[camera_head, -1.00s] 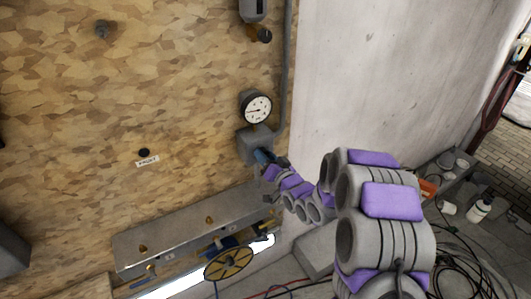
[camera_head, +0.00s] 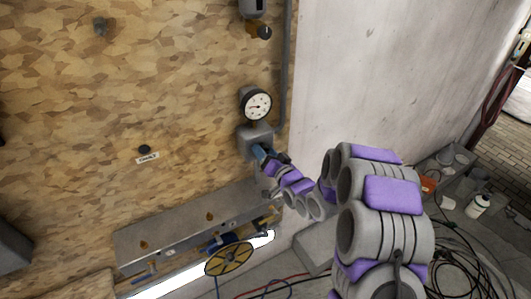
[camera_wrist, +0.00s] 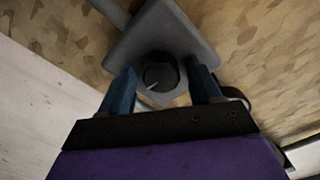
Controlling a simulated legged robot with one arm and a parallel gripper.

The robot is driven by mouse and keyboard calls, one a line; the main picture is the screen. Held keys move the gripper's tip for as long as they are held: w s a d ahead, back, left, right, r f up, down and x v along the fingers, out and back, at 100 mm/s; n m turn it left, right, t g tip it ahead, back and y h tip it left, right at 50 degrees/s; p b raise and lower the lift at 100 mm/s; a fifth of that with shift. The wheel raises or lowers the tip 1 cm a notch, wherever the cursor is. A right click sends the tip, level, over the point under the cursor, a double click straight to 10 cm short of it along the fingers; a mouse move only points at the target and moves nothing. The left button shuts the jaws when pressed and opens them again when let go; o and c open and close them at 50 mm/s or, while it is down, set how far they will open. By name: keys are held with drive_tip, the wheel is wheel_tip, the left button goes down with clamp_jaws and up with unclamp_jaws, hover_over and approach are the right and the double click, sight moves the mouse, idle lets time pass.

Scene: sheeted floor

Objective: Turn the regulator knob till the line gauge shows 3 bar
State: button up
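The line gauge (camera_head: 256,104) is a round white dial with a black rim on the wooden wall. Its needle points roughly left; the figures are too small to read. Below it is the grey regulator body (camera_head: 255,140), also seen in the wrist view (camera_wrist: 160,32). The dark round regulator knob (camera_wrist: 160,76) carries a pale pointer mark aimed down and left; in the head view my gripper hides it. My gripper (camera_head: 262,153) is at the regulator. In the wrist view its blue fingers (camera_wrist: 162,82) stand on either side of the knob, with narrow gaps showing.
A grey pipe (camera_head: 285,70) runs up beside the gauge. A pale wall (camera_head: 380,80) is at right, with loose cables (camera_head: 465,255) on the floor.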

drive_tip(key=shift+s, duration=0.1)
drive_tip(key=p+v, duration=1)
drive_tip(key=v, duration=0.7)
drive_tip(key=shift+d+p, duration=0.2)
drive_tip(key=shift+p, duration=0.2)
drive_tip(key=shift+s, duration=0.1)
idle(0.6)
